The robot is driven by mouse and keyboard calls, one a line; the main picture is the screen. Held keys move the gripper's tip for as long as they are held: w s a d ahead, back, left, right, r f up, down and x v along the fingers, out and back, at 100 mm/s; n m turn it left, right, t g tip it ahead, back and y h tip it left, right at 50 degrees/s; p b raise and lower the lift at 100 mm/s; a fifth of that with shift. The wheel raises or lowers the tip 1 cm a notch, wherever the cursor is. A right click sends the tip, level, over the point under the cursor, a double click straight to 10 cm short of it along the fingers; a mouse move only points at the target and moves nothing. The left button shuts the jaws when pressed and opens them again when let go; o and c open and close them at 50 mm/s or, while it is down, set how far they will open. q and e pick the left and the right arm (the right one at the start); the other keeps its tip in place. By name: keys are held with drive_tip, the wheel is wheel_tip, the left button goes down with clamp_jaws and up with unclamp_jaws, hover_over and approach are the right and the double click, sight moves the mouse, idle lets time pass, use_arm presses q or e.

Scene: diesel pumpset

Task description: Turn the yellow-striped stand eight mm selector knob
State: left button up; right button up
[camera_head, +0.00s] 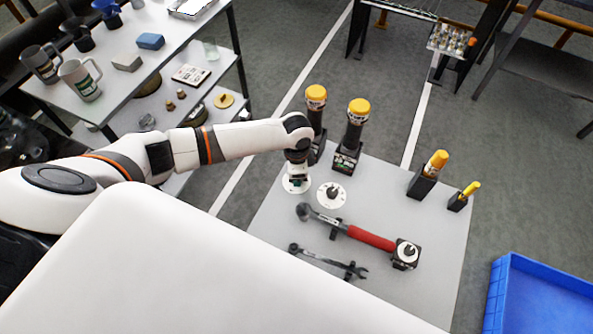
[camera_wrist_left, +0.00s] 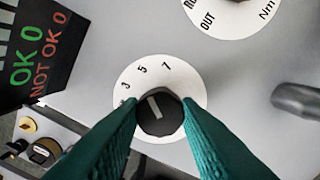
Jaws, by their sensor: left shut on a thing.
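A black round selector knob (camera_wrist_left: 157,124) with a white pointer line sits on a white dial (camera_wrist_left: 187,80) marked 3, 5 and 7 in the left wrist view. Its pointer leans up and slightly left. My left gripper (camera_wrist_left: 160,107) has its two green fingers shut on the knob, one on each side. In the head view my left gripper (camera_head: 297,178) is down over that dial (camera_head: 291,187), at the left side of the grey table (camera_head: 262,225); the knob is hidden there. Yellow stripes on a stand cannot be made out. My right gripper is not in view.
A second dial (camera_head: 332,203) with a black knob sits close to the right. Two yellow-capped tools (camera_head: 315,97) (camera_head: 358,108) stand in black holders behind. A red-handled wrench (camera_head: 370,238) and a spanner (camera_head: 320,259) lie in front. A blue crate (camera_head: 540,300) is at right.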

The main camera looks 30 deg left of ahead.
use_arm(q)
drive_tip(key=o, duration=1)
drive_tip(key=shift+r, duration=0.1)
wheel_tip(320, 180, up, 12)
drive_tip(key=shift+b, duration=0.75)
